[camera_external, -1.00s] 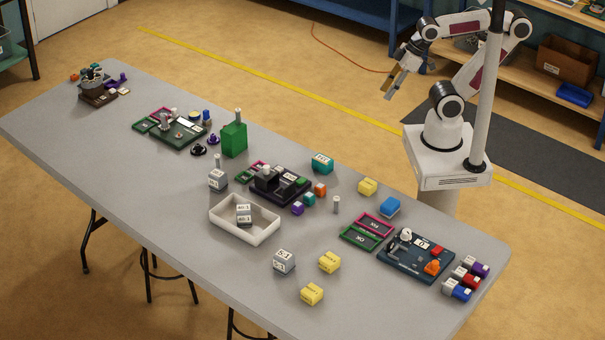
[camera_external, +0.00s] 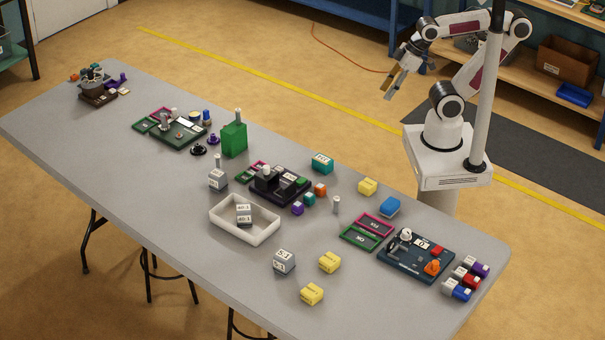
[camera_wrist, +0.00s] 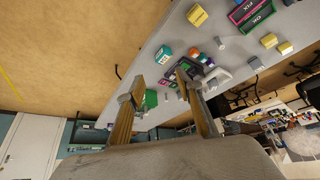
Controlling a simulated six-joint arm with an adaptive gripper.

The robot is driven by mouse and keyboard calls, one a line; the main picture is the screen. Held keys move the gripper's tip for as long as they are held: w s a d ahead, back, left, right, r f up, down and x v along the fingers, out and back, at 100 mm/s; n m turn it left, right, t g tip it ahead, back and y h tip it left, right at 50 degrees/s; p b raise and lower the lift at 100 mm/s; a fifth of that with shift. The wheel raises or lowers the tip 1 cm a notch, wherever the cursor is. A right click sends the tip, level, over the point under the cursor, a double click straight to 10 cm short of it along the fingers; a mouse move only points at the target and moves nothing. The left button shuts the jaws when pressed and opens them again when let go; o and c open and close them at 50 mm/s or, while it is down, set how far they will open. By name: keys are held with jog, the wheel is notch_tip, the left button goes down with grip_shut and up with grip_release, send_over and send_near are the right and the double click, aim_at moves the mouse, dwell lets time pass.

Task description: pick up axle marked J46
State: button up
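Several small grey cylinders that look like axles show in the external view. One axle (camera_external: 336,204) stands upright on the table right of the centre. Another axle (camera_external: 238,116) sticks up from the green block (camera_external: 234,141), and a third axle (camera_external: 217,160) stands at the grey cube (camera_external: 217,181). I cannot read J46 on any of them. My gripper (camera_external: 393,86) is raised beyond the table's far edge, well away from all of them. In the wrist view my gripper (camera_wrist: 160,78) has its two fingers apart with nothing between them.
A white tray (camera_external: 229,227) holds grey labelled block faces. A dark board with parts (camera_external: 405,264) and pink and green frames (camera_external: 357,239) lie at right. Yellow blocks (camera_external: 330,262) and a grey cube (camera_external: 284,261) stand in front. The table's front left is bare.

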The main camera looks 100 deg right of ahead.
jog(key=w+d+f+t, duration=0.1)
jog(key=w+d+t, duration=0.1)
jog(key=w, duration=1.6)
jog(key=w+d+f+t, duration=0.2)
jog(key=w, duration=1.5)
jog(key=w+f+t, duration=0.2)
jog(key=w+f, duration=0.6)
jog(key=w, duration=0.4)
jog(key=n+t+y, duration=0.1)
jog(key=t, duration=0.1)
send_near(217, 156)
jog(key=w, duration=0.2)
jog(key=shift+w+f, duration=0.15)
jog(key=shift+f, duration=0.15)
jog(key=shift+w, duration=0.15)
jog(key=shift+x, duration=1.15)
jog(key=shift+f, duration=0.1)
jog(key=shift+f, duration=0.1)
